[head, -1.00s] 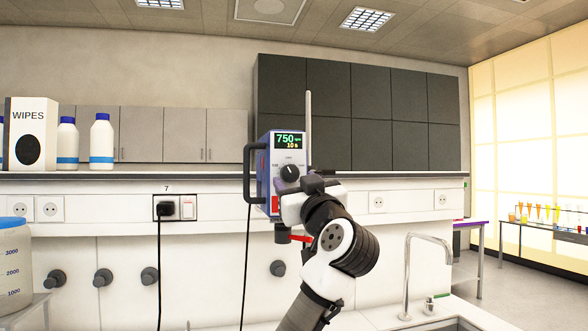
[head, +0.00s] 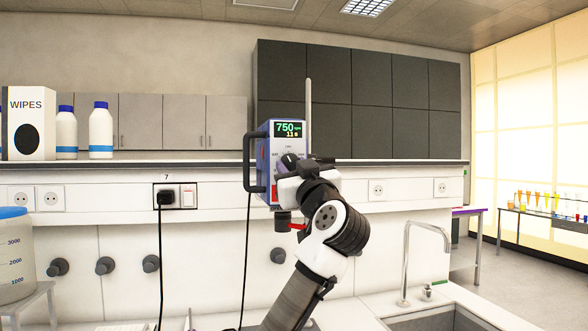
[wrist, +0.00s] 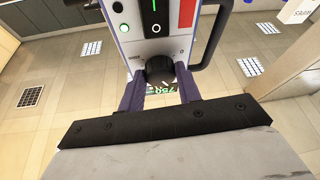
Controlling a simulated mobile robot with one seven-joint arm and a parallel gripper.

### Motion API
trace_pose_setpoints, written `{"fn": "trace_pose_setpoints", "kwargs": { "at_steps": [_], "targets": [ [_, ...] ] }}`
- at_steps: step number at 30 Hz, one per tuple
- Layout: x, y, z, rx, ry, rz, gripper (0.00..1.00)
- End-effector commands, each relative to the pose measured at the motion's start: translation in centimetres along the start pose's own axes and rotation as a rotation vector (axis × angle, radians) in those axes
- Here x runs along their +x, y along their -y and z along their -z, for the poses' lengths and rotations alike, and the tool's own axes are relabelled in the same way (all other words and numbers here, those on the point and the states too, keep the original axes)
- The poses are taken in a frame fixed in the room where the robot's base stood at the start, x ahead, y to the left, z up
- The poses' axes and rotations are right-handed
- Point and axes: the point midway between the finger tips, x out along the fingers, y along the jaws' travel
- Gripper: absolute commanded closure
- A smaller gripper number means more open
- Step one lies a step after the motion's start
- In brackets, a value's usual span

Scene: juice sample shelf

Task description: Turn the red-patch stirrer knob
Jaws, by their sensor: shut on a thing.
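The stirrer (head: 262,168) is a blue box with a pale front, fixed to an upright rod in front of the bench. Its display (head: 289,130) reads 750 rpm and 11 s. The red patch (wrist: 187,13) shows on its front in the wrist view, which sees the stirrer upside down. The black knob (wrist: 159,70) sits between my two purple fingers there. My gripper (wrist: 161,76) is shut on this knob, one finger on each side. In the head view my gripper (head: 288,164) covers much of the knob and lower front.
A black handle (head: 248,165) sticks out on the stirrer's left side. A red clamp piece (head: 297,227) is below, by my arm. A wipes box (head: 28,122) and white bottles stand far left. A sink tap (head: 405,265) is at right.

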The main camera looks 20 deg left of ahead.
Motion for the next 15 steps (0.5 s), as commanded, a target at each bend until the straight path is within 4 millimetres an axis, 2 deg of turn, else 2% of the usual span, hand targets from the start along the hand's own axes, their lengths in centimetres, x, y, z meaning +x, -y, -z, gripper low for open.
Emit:
{"fn": "trace_pose_setpoints", "kwargs": {
  "at_steps": [8,15],
  "targets": [
    [-0.09,-0.21,-0.34,-0.064,0.007,0.024,0.89],
    [-0.12,-0.53,-0.35,-0.206,0.015,0.081,0.89]
  ]
}}
